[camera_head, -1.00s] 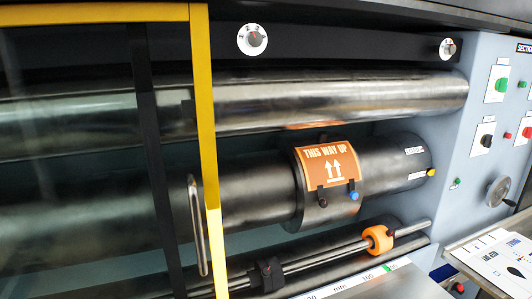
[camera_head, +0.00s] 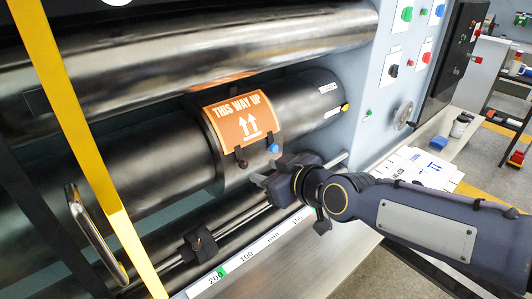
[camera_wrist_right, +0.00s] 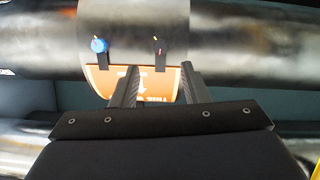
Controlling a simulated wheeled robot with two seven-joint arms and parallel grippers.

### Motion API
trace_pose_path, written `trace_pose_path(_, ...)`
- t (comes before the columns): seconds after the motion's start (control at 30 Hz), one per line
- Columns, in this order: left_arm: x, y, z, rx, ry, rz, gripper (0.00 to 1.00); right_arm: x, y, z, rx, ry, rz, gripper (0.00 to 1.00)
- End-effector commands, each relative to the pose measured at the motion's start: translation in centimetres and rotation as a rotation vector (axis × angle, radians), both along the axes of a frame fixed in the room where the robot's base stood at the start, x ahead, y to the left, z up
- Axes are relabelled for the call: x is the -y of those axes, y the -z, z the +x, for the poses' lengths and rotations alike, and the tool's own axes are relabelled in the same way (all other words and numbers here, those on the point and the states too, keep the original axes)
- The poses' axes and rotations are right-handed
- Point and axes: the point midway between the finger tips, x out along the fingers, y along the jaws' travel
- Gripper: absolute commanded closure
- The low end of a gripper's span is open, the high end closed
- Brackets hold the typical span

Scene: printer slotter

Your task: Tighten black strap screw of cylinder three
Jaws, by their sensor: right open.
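The dark cylinder (camera_head: 165,165) carries a strap with an orange "THIS WAY UP" label (camera_head: 238,117). The black strap screw (camera_head: 242,163) hangs at the label's lower left in the head view, and a blue screw (camera_head: 273,148) is to its right. In the right wrist view the picture is upside down: the blue screw (camera_wrist_right: 98,45) is left and the black screw (camera_wrist_right: 159,50) right. My right gripper (camera_head: 261,179) is open and empty, just below the strap. In the wrist view its fingertips (camera_wrist_right: 158,78) point at the strap, apart from the black screw. My left gripper is not in view.
A shiny roller (camera_head: 200,55) runs above, and a rod with a black clamp (camera_head: 200,244) runs below, beside a ruler strip (camera_head: 250,246). A control panel (camera_head: 405,70) is at right.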

Motion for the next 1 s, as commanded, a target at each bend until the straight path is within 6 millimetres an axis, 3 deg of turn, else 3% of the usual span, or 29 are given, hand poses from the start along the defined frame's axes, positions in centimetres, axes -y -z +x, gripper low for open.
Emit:
trace_pose_path(0.2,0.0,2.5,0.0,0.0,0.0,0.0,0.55,-1.5,1.7,2.3,0.005,0.0,-0.003,0.59)
trace_pose_path(0.5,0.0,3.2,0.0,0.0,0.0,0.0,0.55,-3.6,2.8,5.4,0.003,-0.001,-0.003,0.59)
trace_pose_path(0.87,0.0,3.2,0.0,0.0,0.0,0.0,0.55,-4.0,2.9,5.9,0.004,-0.002,-0.001,0.59)
trace_pose_path(1.0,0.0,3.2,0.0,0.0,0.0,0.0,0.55,-4.0,2.9,5.9,0.004,-0.002,-0.001,0.76)
